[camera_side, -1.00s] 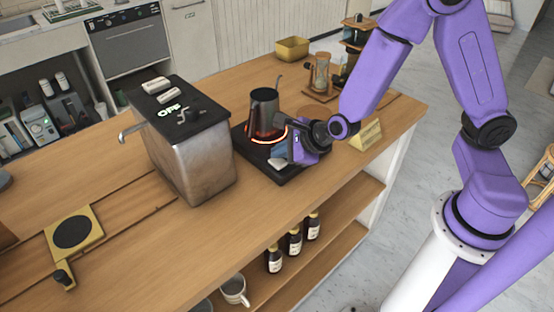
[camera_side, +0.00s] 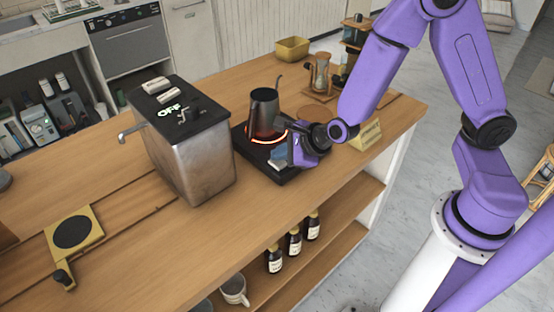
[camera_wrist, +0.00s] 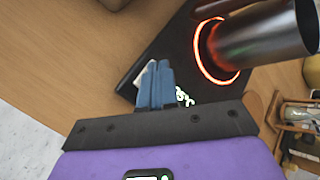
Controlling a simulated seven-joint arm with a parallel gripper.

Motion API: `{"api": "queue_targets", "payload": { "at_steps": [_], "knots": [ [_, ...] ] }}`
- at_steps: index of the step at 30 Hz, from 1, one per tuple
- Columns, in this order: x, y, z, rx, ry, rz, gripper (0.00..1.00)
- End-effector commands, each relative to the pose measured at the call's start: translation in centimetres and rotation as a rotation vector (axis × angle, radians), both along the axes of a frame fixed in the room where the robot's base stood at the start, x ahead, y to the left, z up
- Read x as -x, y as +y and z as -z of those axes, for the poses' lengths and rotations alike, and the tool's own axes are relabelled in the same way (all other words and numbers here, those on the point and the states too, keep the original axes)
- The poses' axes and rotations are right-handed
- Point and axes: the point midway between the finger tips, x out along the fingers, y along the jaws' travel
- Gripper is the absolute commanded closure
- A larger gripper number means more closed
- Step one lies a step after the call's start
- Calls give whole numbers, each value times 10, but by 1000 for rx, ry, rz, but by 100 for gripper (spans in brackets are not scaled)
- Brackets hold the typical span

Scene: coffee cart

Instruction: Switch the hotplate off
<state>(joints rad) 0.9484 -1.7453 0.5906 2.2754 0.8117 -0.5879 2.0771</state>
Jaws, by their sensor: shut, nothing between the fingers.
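The black hotplate (camera_side: 248,148) sits on the wooden counter, its ring glowing orange-red in both views. The ring also shows in the wrist view (camera_wrist: 201,44). A dark metal kettle (camera_side: 264,108) stands on the ring; it also shows in the wrist view (camera_wrist: 262,38). My gripper (camera_side: 278,160) is low over the front edge of the hotplate, beside the kettle. In the wrist view its blue fingers (camera_wrist: 155,82) are together and empty, over a pale switch-like part (camera_wrist: 143,76) that they partly hide. Green lettering (camera_wrist: 184,97) shows beside the fingers, partly covered. I cannot tell whether the fingers touch the switch.
A metal box (camera_side: 190,155) with a lit "OFF" on its black top stands left of the hotplate. An hourglass stand (camera_side: 320,75), a small sign (camera_side: 367,135) and a yellow bin (camera_side: 292,49) stand behind and right.

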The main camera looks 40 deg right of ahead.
Motion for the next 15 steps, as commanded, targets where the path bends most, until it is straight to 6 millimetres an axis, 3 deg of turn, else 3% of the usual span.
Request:
{"api": "queue_targets", "payload": {
  "at_steps": [15],
  "knots": [
    [0, 0, -3, -1, -1, -1, 100]
  ]
}}
